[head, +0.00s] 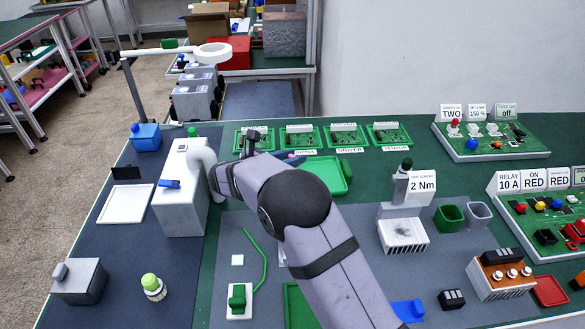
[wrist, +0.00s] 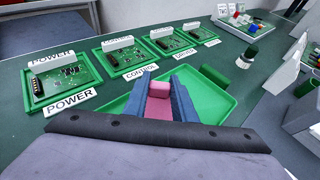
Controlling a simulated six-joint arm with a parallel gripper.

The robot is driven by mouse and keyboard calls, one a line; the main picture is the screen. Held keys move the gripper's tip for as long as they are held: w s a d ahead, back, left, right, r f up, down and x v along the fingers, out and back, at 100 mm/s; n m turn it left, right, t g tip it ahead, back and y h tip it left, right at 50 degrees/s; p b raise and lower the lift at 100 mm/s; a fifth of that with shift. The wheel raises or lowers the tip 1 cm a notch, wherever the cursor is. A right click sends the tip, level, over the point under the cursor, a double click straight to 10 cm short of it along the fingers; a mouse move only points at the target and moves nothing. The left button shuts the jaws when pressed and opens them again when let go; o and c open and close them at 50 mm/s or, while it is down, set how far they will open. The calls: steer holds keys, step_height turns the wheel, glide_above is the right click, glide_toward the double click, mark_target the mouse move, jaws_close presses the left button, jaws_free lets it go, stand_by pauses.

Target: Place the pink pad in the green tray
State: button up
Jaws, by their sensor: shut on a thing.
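My gripper (wrist: 160,88) shows blue fingers in the wrist view, shut on the pink pad (wrist: 158,106). The pad sits between the fingers, its lower part partly hidden by them. The green tray (wrist: 226,104) lies behind and around the fingers in that view, so the pad appears over it; the height of the gap cannot be told. In the head view the green tray (head: 328,178) is flat on the bench with a green block-like handle at its right. My arm hides part of its left side, and the fingertips (head: 293,160) are at its left edge.
Several green-framed circuit boards (head: 300,136) with labels stand in a row behind the tray. A white machine (head: 182,190) stands left of my wrist. A grey fixture marked 2 Nm (head: 403,215) and a green bin (head: 449,217) stand to the right.

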steer(key=shift+f, duration=2)
steer(key=shift+f, duration=0.1)
steer(key=o, duration=0.7)
steer(key=shift+o, duration=0.2)
steer(key=b+v, duration=0.1)
steer(key=v, duration=1.1)
steer(key=shift+s+d, duration=0.1)
